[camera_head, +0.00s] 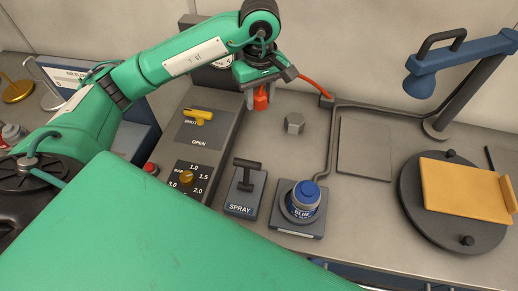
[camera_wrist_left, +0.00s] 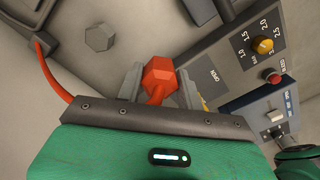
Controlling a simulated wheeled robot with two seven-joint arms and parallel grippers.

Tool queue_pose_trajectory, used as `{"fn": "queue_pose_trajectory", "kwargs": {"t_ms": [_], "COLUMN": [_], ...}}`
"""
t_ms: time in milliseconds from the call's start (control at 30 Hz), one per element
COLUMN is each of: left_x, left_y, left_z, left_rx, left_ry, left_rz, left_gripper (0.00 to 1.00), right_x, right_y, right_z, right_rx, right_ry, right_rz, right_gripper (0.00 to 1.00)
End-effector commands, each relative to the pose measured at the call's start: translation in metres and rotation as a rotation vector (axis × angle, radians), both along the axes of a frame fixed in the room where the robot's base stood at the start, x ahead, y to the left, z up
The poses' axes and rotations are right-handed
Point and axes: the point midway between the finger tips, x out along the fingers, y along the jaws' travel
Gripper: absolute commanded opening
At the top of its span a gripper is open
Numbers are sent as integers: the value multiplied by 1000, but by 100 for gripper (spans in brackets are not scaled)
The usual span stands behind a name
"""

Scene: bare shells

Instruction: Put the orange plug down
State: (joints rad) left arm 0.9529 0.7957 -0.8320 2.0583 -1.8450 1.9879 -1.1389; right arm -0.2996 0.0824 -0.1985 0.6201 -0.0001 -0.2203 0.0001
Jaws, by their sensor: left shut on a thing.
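The orange plug (camera_head: 261,99) is between the fingers of my left gripper (camera_head: 257,101), which is shut on it above the grey worktop (camera_head: 270,145). In the left wrist view the orange plug (camera_wrist_left: 158,76) shows its faceted head and a narrower neck between the two grey fingers (camera_wrist_left: 159,88). An orange cable (camera_head: 313,86) runs from beside the gripper to a dark cable end on the worktop. I cannot tell how far the plug is above the surface. My right gripper is not in view.
A grey hexagonal block (camera_head: 294,122) stands right of the plug. A panel with a yellow valve handle (camera_head: 199,116) is left. A blue lamp (camera_head: 450,65) and round turntable (camera_head: 425,225) are right.

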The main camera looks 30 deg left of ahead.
Motion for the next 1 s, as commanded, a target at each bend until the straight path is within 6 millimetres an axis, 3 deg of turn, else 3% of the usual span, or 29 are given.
{"fn": "queue_pose_trajectory", "kwargs": {"t_ms": [133,267,467,800,1000], "left_x": [2,2,1,0,1], "left_y": [3,2,3,3,3], "left_z": [8,-3,-36,-113,-143], "left_rx": [-3,-4,-3,-2,-3], "left_ry": [3,6,10,9,5], "left_rz": [72,84,85,82,82], "left_gripper": [1,1,1,1,1], "right_x": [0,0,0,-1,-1], "right_y": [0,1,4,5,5], "right_z": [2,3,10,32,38], "right_rx": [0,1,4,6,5], "right_ry": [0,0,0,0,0], "right_rz": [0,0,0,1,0], "right_gripper": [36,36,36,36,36]}}
